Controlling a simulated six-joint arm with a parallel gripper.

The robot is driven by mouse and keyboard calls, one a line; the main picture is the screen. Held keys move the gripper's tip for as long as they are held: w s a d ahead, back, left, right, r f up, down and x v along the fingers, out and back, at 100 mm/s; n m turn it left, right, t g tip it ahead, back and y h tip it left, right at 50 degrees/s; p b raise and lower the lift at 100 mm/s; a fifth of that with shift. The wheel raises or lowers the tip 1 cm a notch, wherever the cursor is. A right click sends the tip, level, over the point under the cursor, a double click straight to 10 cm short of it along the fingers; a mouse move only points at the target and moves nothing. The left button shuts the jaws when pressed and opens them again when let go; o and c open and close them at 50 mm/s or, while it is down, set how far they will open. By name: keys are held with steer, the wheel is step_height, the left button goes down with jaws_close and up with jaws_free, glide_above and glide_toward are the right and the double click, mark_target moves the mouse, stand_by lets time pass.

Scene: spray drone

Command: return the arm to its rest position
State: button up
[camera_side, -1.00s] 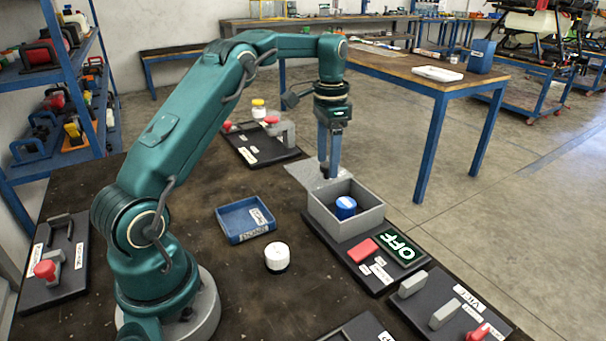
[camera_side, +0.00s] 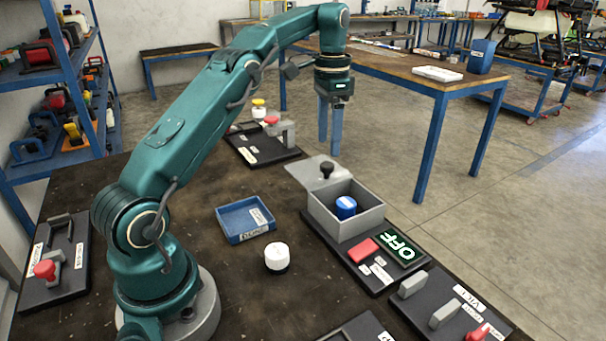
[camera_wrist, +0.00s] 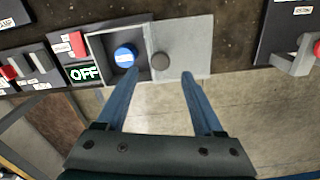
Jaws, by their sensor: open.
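My gripper (camera_side: 330,122) is open and empty, raised above and behind the grey box (camera_side: 348,222). In the wrist view its two blue fingers (camera_wrist: 158,84) stand apart with nothing between them but the view of the box lid below. The lid (camera_side: 316,172) lies open at the back of the box, with a dark round knob (camera_side: 326,169) on it. A blue-capped container (camera_side: 345,207) stands inside the box; it also shows in the wrist view (camera_wrist: 125,56).
A black panel with a red button (camera_side: 362,250) and a lit OFF sign (camera_side: 398,247) is at the box's front. A blue tray (camera_side: 245,222) and a white-capped jar (camera_side: 277,257) stand on the dark table. Other panels with handles (camera_side: 262,145) line the edges. Space above is clear.

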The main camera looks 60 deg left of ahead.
steer(key=shift+r, duration=0.1)
steer(key=s+d+r+m+t, duration=0.1)
steer(key=s+d+r+t, duration=0.2)
steer(key=s+d+r, duration=0.7)
steer(key=s+d+f+n+t, duration=0.2)
steer(key=s+d+f, duration=0.3)
steer(key=s+f, duration=0.4)
steer(key=shift+s+d+n+t, duration=0.3)
steer(key=shift+s+n, duration=0.3)
steer(key=shift+n, duration=0.2)
